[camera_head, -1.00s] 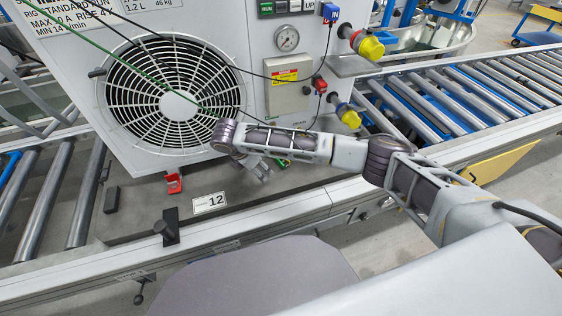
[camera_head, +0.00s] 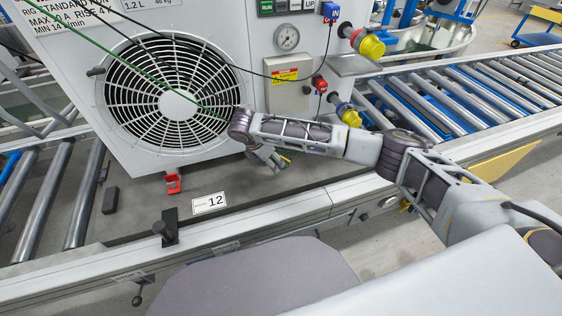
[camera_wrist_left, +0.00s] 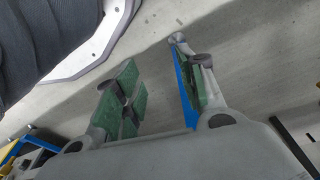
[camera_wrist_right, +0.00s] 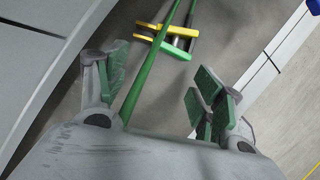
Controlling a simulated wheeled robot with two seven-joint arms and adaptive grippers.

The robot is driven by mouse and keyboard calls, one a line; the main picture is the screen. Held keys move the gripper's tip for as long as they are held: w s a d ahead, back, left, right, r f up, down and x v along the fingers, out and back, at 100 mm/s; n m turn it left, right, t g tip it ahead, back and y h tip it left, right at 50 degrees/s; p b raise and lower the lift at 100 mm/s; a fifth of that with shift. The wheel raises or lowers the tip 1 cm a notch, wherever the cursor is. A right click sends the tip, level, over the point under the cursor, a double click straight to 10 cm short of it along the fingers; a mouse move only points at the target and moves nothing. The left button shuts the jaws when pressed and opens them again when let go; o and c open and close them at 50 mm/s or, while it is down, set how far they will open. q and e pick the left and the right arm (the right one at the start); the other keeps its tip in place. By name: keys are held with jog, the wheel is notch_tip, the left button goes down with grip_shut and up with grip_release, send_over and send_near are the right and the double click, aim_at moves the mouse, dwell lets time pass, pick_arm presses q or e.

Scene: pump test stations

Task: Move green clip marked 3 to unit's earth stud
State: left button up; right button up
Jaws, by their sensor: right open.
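The green clip shows in the right wrist view as a green and yellow clip (camera_wrist_right: 168,40) on the grey bench, with a green lead running from it. Its number is not readable. My right gripper (camera_wrist_right: 158,75) is open, with the clip just beyond its fingertips and the lead crossing between the fingers. In the head view my right gripper (camera_head: 272,158) is low in front of the unit (camera_head: 215,20), mostly hiding the clip. I cannot make out the earth stud. My left gripper (camera_wrist_left: 158,72) is open and empty in the left wrist view, above the floor.
The unit has a round fan grille (camera_head: 178,105), a gauge (camera_head: 286,37), blue and red clips (camera_head: 320,84) on black leads and yellow-capped ports (camera_head: 370,45). A red bracket (camera_head: 172,184) and a "12" label (camera_head: 209,203) are at its base. Roller conveyors (camera_head: 470,92) flank it.

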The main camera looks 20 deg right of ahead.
jog(key=shift+w+d, duration=0.2)
jog(key=shift+d, duration=0.25)
jog(key=d, duration=0.1)
jog(key=w+d, duration=0.1)
jog(key=d, duration=0.1)
jog(key=shift+w+b, duration=0.25)
jog(key=shift+b, duration=0.05)
jog(key=shift+f, duration=0.3)
jog(key=shift+w+d+f+b, duration=0.15)
jog(key=shift+f+b, duration=0.15)
jog(key=shift+f, duration=0.2)
jog(key=shift+d+f, duration=0.2)
jog(key=shift+f, duration=0.4)
pick_arm(q)
jog(key=r, duration=0.3)
jog(key=d+r, duration=0.1)
jog(key=r, duration=0.1)
jog(key=shift+w+d, duration=0.1)
jog(key=shift+w, duration=0.15)
jog(key=shift+w, duration=0.1)
pick_arm(e)
jog(key=shift+c, duration=0.5)
jog(key=c, duration=0.6)
